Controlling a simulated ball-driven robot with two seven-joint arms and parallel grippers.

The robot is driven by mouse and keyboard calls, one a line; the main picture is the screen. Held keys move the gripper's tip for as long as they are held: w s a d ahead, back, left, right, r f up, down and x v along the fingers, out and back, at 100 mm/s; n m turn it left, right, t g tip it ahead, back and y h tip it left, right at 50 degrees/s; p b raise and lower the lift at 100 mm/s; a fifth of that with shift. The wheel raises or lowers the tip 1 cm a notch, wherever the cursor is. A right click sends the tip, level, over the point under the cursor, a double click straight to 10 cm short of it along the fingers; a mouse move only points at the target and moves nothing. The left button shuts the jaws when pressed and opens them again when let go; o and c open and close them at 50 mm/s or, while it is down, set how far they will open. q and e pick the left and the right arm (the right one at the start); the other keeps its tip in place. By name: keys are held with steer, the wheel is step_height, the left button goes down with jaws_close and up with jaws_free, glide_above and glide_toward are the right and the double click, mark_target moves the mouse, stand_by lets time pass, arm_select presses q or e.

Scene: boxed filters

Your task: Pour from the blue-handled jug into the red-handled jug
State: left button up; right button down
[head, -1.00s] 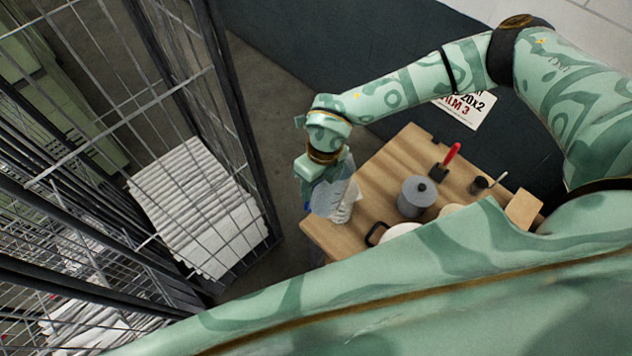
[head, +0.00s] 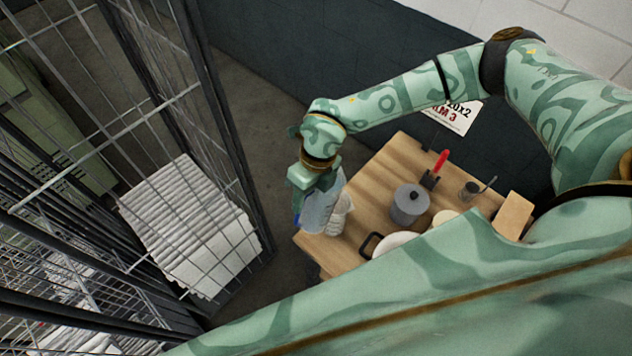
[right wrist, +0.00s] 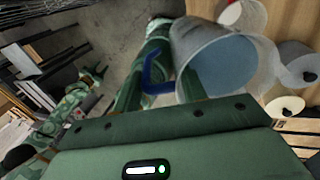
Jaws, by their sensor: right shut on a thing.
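My right gripper (head: 314,186) is shut on the blue-handled jug (head: 319,211), a clear, greyish vessel at the left corner of the wooden table. Its blue handle (right wrist: 155,76) lies between my fingers in the right wrist view, where the jug's wide mouth (right wrist: 222,66) faces the camera. The inside looks blue-grey; I cannot tell how full it is. I cannot make out the red-handled jug for certain; a small red patch (right wrist: 229,4) shows at the top of the right wrist view.
A wire cage (head: 205,110) with stacked white filters (head: 190,225) stands left.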

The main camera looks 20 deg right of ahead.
steer(key=shift+w+d+r+g+y+b, duration=0.2)
steer(key=shift+r+g+y+b, duration=0.1)
steer(key=shift+y+b, duration=0.85)
stand_by(1.3)
steer(key=shift+w+d+g+y+b, duration=0.1)
steer(key=shift+d+g+y+b, duration=0.3)
steer(key=shift+b, duration=0.7)
steer(key=shift+g+y+b, duration=0.1)
steer(key=shift+y+b, duration=0.45)
steer(key=shift+b, duration=0.55)
stand_by(1.9)
steer(key=shift+d+f+y+b, duration=0.2)
steer(key=shift+f+y+b, duration=0.1)
steer(key=shift+b, duration=0.55)
stand_by(0.6)
